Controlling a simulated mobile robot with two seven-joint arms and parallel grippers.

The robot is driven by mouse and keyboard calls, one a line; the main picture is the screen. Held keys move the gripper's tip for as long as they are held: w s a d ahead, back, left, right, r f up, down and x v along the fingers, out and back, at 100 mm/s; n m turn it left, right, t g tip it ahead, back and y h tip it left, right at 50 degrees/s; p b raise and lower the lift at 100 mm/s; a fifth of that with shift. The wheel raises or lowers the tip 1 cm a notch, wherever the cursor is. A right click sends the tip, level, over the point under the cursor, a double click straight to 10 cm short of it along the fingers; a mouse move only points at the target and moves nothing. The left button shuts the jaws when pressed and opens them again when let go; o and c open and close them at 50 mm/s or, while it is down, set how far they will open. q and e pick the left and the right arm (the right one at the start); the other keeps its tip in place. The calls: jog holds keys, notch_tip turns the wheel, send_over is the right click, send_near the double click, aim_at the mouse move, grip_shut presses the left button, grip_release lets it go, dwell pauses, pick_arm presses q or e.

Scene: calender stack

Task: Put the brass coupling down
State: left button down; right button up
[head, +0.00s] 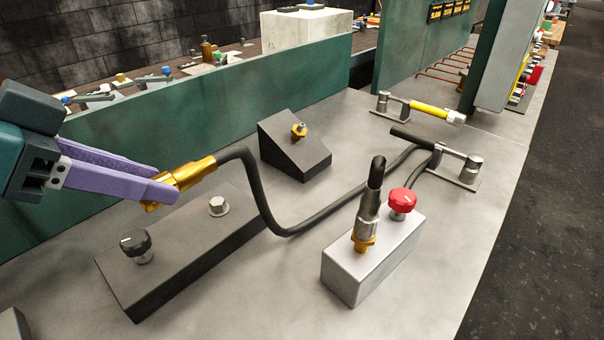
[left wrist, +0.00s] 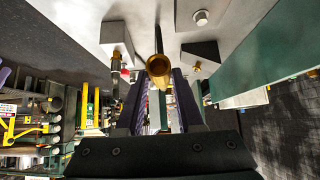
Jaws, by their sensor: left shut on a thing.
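The brass coupling (head: 186,180) is a gold cylinder on the end of a black hose (head: 262,212). My left gripper (head: 158,194), with purple fingers, is shut on the coupling and holds it above the dark block with the black knob. In the left wrist view the coupling (left wrist: 159,70) sits between the two fingers with its open end facing the camera. The hose runs from the coupling down and across to the metal bracket at the right. My right gripper is not in view.
A dark block (head: 190,262) carries a black knob and a metal fitting. A dark wedge (head: 295,152) has a brass fitting. A grey box (head: 372,262) bears an upright connector and a red knob (head: 402,201). A green wall (head: 215,130) runs behind. The front centre of the bench is bare.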

pick_arm(q)
notch_tip(320, 180, down, 16)
jog(key=b, duration=0.4)
jog(key=shift+r, duration=0.2)
notch_tip(320, 180, down, 5)
jog(key=b, duration=0.2)
jog(key=shift+r+b, duration=0.2)
jog(key=shift+b, duration=0.1)
jog(key=c, duration=0.8)
grip_release()
jog(key=shift+f, duration=0.1)
